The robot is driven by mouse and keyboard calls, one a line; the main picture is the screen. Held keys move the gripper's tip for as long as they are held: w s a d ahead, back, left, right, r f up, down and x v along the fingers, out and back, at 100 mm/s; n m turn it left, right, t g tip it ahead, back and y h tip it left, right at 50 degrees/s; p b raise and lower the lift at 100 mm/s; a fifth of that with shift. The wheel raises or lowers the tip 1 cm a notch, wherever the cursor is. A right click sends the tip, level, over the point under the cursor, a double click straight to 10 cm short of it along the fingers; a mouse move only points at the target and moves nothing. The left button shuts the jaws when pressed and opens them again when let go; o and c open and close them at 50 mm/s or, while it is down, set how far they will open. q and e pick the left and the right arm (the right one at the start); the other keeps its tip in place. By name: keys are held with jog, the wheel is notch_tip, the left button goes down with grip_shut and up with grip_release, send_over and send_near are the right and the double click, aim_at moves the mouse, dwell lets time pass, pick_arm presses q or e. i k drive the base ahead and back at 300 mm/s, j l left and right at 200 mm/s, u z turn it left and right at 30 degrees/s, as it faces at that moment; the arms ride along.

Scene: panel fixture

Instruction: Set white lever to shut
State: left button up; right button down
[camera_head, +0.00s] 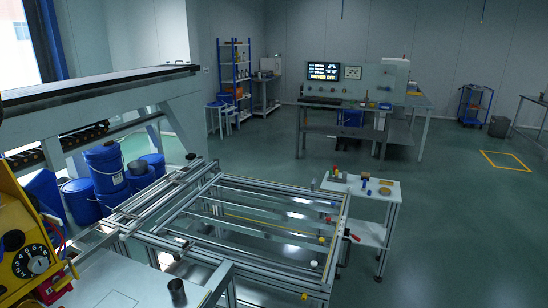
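No lever that I can clearly make out as the white lever shows in the head view. A small white piece (321,240) sits on the right side of the aluminium rail frame (240,184). It is too small to tell whether it is a lever or how it is set. Neither of my grippers is in view.
A yellow panel with a numbered dial (31,260) stands close at the left. Blue drums (105,168) stand behind the frame's left end. A small white table (377,191) holds small parts. A far workbench (347,121) carries screens. Open floor (460,230) lies to the right.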

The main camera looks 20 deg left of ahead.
aim_at(54, 220)
jog(key=i+u, duration=0.2)
jog(key=u, duration=0.25)
jog(key=i+u, duration=0.25)
jog(key=u, duration=0.25)
jog(key=i+l+u, duration=0.15)
jog(key=u, duration=0.3)
jog(key=i+l+u, duration=0.2)
jog(key=u, duration=0.3)
jog(key=i+l+u, duration=0.25)
jog(key=u, duration=0.25)
jog(key=i+l+u, duration=0.3)
jog(key=u, duration=0.15)
jog(key=i+l+u, duration=0.15)
jog(key=l+u, duration=0.35)
